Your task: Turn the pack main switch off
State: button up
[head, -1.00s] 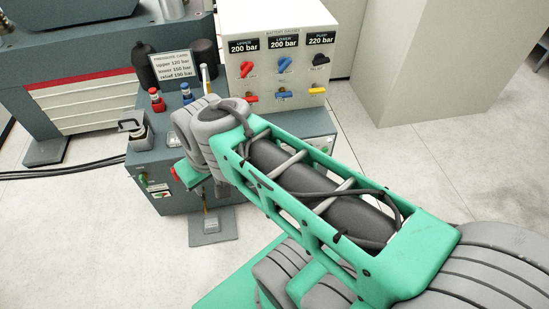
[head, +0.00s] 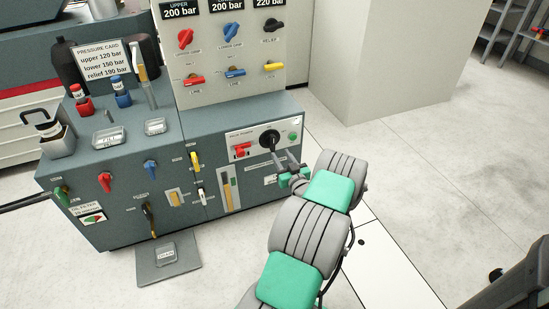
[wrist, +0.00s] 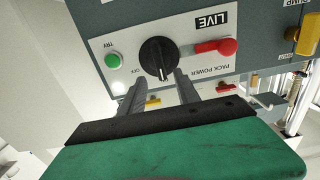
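The pack main switch is a black rotary knob (head: 269,140) on a white PACK POWER panel (head: 236,138) at the front right of the grey cabinet. In the wrist view the knob (wrist: 157,56) appears upside down, its white mark pointing down in the picture, beside the OFF label. My gripper (wrist: 161,82) is open and empty, fingers apart, reaching toward the knob; I cannot tell whether they touch it. In the head view my gripper (head: 284,163) is just in front of the panel, partly hiding the knob's lower side.
A red lever (wrist: 222,47) and a green TRY button (wrist: 113,60) flank the knob. A yellow-handled valve (head: 195,161) and several other levers are further left. A drain pedal plate (head: 168,262) lies on the floor.

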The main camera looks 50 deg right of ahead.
aim_at(274, 143)
jog(key=b+x, duration=0.1)
jog(key=x, duration=0.6)
jog(key=shift+w+d+r, duration=0.15)
jog(key=shift+w, duration=0.15)
grip_shut()
